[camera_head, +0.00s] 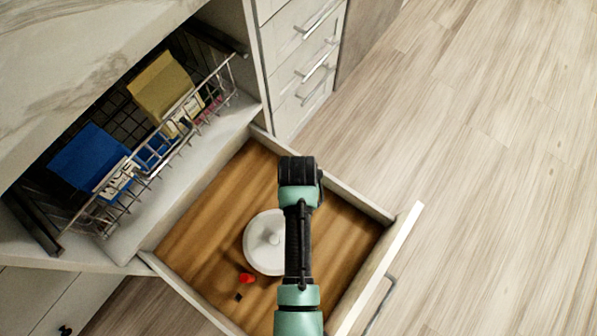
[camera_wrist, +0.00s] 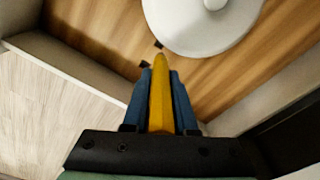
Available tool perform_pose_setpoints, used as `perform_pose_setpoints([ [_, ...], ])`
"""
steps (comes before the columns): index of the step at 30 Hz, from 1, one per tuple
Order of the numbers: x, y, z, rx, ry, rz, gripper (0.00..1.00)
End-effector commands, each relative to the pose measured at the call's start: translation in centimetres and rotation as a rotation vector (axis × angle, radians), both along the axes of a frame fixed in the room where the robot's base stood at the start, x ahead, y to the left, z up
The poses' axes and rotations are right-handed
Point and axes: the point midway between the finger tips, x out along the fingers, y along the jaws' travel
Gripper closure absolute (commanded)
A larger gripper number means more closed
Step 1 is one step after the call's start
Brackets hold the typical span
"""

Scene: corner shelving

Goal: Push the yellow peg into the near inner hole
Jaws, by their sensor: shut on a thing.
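My gripper (camera_wrist: 160,74) is shut on the yellow peg (camera_wrist: 161,104), held between its two blue fingers. The peg's tapered end points away past the fingertips, over the wooden drawer floor. In the wrist view one small dark square hole (camera_wrist: 158,44) shows just beyond the peg's tip. A second dark hole (camera_wrist: 144,64) shows left of the tip, partly behind a finger. I cannot tell which is the near inner hole, or how high the tip is. In the head view my arm covers the gripper and peg. A red peg (camera_head: 246,278) stands beside a dark hole (camera_head: 239,297).
A white round lid with a knob (camera_head: 262,258) lies on the drawer floor, close beyond the peg; it also fills the top of the wrist view (camera_wrist: 190,40). Drawer walls (camera_head: 345,194) enclose the space. A wire rack (camera_head: 150,165) holds blue and yellow boxes.

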Motion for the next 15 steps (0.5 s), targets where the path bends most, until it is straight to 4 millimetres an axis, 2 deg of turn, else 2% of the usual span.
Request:
perform_pose_setpoints([
  [1,0.0,0.0,0.1,0.0,0.001,0.002,1.0],
  [6,0.0,0.0,-2.1,0.0,0.0,0.001,1.0],
  [15,0.1,0.0,-4.7,0.0,-0.001,0.001,1.0],
])
